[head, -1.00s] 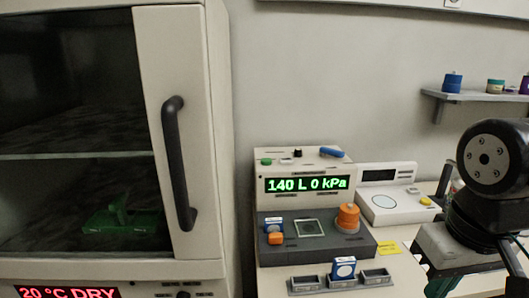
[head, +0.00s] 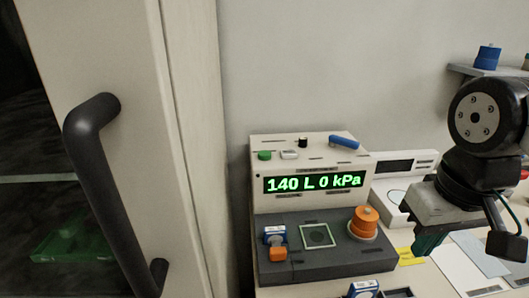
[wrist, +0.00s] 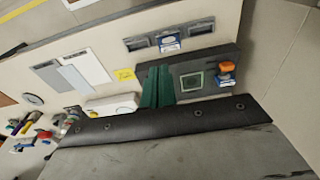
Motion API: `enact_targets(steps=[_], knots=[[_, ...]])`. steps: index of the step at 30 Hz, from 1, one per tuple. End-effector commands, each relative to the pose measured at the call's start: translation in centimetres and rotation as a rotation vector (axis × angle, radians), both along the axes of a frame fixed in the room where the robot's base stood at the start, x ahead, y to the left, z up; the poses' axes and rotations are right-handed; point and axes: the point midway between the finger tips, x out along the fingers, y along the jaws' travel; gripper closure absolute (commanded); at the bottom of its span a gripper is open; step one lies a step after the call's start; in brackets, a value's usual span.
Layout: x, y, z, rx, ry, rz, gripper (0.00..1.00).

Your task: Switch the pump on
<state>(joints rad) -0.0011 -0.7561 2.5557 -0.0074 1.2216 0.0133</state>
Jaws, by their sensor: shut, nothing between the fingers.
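The classifier unit (head: 300,165) stands at the centre of the head view, its green display (head: 315,182) reading "140 L 0 kPa". On its top are a green button (head: 264,155), a white rocker-like piece (head: 289,154), a small black knob (head: 303,142) and a blue lever (head: 345,142). I cannot tell which one is the pump switch. My gripper (head: 428,243) is right of the unit, apart from it, with its green fingers pointing down. The fingers also show shut and empty in the wrist view (wrist: 157,87). The unit's top controls are not clear there.
The dark base (head: 330,258) carries an orange knob (head: 364,222), a square window (head: 317,236) and a blue-and-white box (head: 274,236). A white balance (head: 388,208) stands between unit and gripper. A cabinet with a large dark handle (head: 108,190) fills the left.

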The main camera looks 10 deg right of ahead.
Motion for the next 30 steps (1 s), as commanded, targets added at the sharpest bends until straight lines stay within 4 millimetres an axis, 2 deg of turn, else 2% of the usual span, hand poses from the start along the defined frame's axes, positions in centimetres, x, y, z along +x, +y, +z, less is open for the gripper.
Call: enact_targets(steps=[2, 5, 8, 12, 14, 15, 18, 21, 24, 27, 30], knots=[[1.4, 0.0, 0.5, -0.01, -0.018, -0.025, 1.0], [5.1, 0.1, 1.7, -0.033, -0.076, -0.103, 1.0], [11.0, 0.9, 3.3, -0.044, -0.177, -0.212, 1.0], [20.2, 4.0, 5.2, -0.002, -0.344, -0.36, 1.0], [24.0, 6.0, 5.8, 0.039, -0.411, -0.413, 1.0], [26.3, 7.4, 6.1, 0.072, -0.45, -0.444, 1.0], [31.3, 11.3, 6.6, 0.163, -0.532, -0.507, 1.0], [34.9, 14.8, 6.7, 0.253, -0.582, -0.553, 1.0], [37.1, 17.5, 6.6, 0.322, -0.609, -0.58, 1.0], [38.4, 19.2, 6.5, 0.369, -0.62, -0.597, 1.0], [38.9, 19.8, 6.5, 0.387, -0.625, -0.605, 1.0]])
